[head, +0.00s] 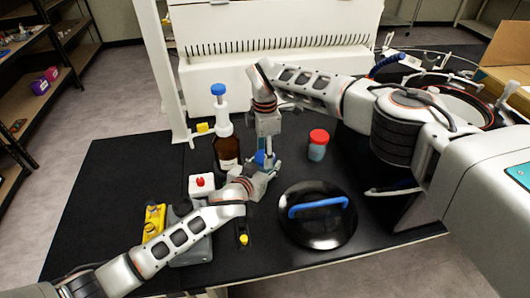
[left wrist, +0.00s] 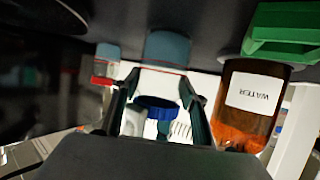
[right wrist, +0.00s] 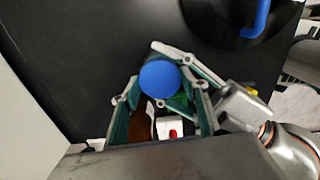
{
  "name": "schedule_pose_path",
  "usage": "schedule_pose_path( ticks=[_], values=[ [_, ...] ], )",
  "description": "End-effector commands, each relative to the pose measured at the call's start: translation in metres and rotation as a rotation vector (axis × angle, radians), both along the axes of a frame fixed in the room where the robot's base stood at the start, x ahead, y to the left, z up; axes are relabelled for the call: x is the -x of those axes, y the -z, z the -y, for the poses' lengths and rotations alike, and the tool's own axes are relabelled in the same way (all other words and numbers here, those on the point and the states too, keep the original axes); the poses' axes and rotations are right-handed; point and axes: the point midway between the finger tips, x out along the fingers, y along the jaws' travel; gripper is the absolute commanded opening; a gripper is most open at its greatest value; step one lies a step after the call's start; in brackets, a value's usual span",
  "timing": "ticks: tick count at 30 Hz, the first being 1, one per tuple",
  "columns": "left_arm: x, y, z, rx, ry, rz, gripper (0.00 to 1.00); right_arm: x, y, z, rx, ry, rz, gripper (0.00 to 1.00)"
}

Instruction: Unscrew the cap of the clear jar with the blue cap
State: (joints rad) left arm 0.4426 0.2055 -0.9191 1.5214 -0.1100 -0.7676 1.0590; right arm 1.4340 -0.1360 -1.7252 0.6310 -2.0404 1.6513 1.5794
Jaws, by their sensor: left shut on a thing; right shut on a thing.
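The clear jar (left wrist: 168,48) stands among the grippers on the black table, and its blue cap (head: 261,157) shows between them in the head view. My left gripper (head: 260,172) comes from the front and is shut on the jar's body from the side. In the left wrist view, which is upside down, the jar is between its fingers with the blue cap (left wrist: 155,107) below. My right gripper (head: 267,143) points down from above and is shut on the blue cap (right wrist: 160,78). Fingers hide most of the jar in the head view.
A brown WATER bottle (head: 228,148) with a blue top stands close behind left. A red-capped jar (head: 317,147) is to the right, a black lid with a blue handle (head: 334,230) in front right. A white box with a red knob (head: 201,186) is left.

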Motion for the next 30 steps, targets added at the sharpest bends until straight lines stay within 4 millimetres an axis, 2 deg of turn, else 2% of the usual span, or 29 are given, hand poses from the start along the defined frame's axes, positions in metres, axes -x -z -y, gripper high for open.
schedule_pose_path(
  ticks=[8, 9, 10, 20, 23, 30],
  values=[
    [0.001, 0.001, 0.000, -0.001, 0.000, -0.001, 0.00, 0.000, 0.000, 0.000, 0.000, -0.006, 0.001, 0.19],
    [0.000, 0.001, 0.000, -0.001, 0.000, -0.001, 0.00, 0.000, 0.000, 0.000, 0.000, -0.005, 0.001, 0.52],
    [0.001, 0.001, 0.000, -0.001, 0.000, -0.001, 0.00, 0.000, 0.000, 0.000, 0.000, -0.005, 0.001, 0.60],
    [0.000, 0.001, 0.000, -0.001, -0.001, -0.001, 0.00, 0.000, -0.001, 0.000, 0.000, -0.004, 0.000, 0.61],
    [0.000, 0.001, -0.001, -0.001, -0.001, -0.001, 0.00, -0.001, -0.008, 0.000, -0.001, -0.004, 0.002, 0.61],
    [0.000, 0.001, -0.001, -0.001, -0.001, -0.002, 0.00, -0.001, -0.038, 0.000, -0.001, -0.004, 0.002, 0.61]
  ],
)
